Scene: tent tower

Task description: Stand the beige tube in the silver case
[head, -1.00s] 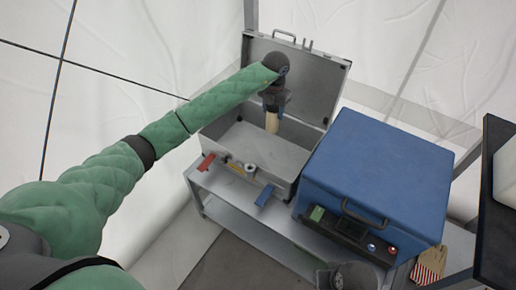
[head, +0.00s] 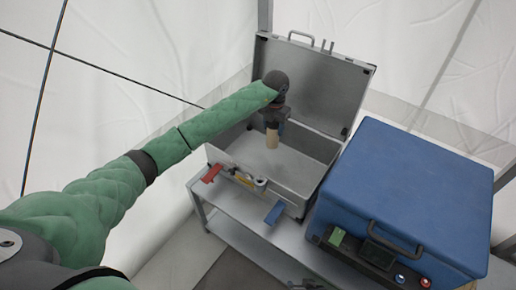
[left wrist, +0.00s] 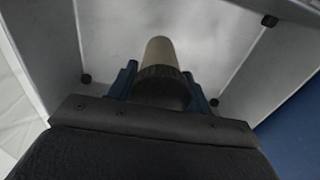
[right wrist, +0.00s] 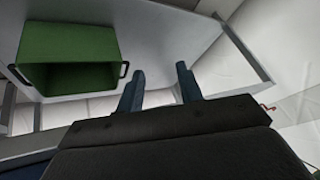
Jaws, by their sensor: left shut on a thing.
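The silver case (head: 318,88) stands open on a grey shelf unit, its lid tilted up at the back. My left gripper (head: 273,124) is shut on the beige tube (head: 272,139) and holds it roughly upright over the case's inside. In the left wrist view the beige tube (left wrist: 160,50) juts out past a dark ribbed collar between the fingers, toward the case floor. Whether its lower end touches the floor I cannot tell. My right gripper (right wrist: 158,85) is open and empty in the right wrist view, away from the case.
A closed blue case (head: 405,190) stands right beside the silver one. A green bin (right wrist: 70,40) sits on a grey shelf in the right wrist view.

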